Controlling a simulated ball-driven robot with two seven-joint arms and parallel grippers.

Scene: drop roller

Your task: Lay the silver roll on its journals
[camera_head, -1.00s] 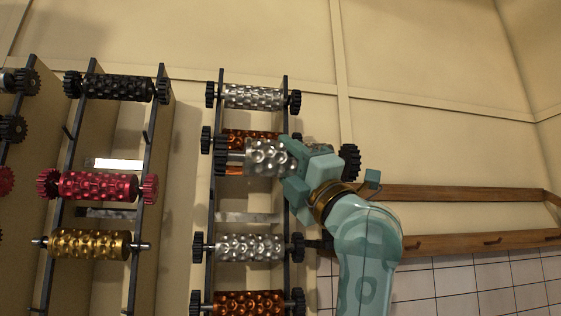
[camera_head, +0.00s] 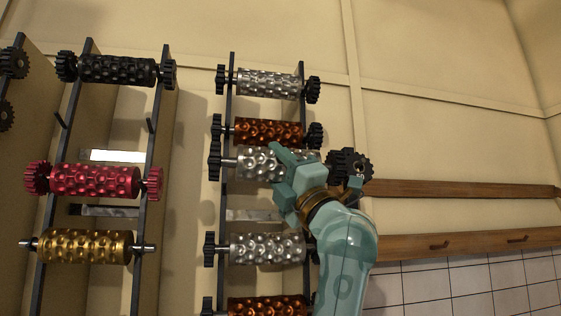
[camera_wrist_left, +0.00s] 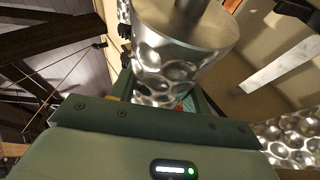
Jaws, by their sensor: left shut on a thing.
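The silver roll (camera_head: 252,163) has a dimpled body and dark gears at its ends. In the left wrist view, the held roll (camera_wrist_left: 163,75) fills the space between the fingers. My right gripper is not in view.
A third silver roll (camera_head: 268,84) sits at the top of the middle rack. A second rack at left holds black (camera_head: 117,69), red (camera_head: 95,181) and gold (camera_head: 85,246) rolls. Wooden rails (camera_head: 460,188) run along the wall at right.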

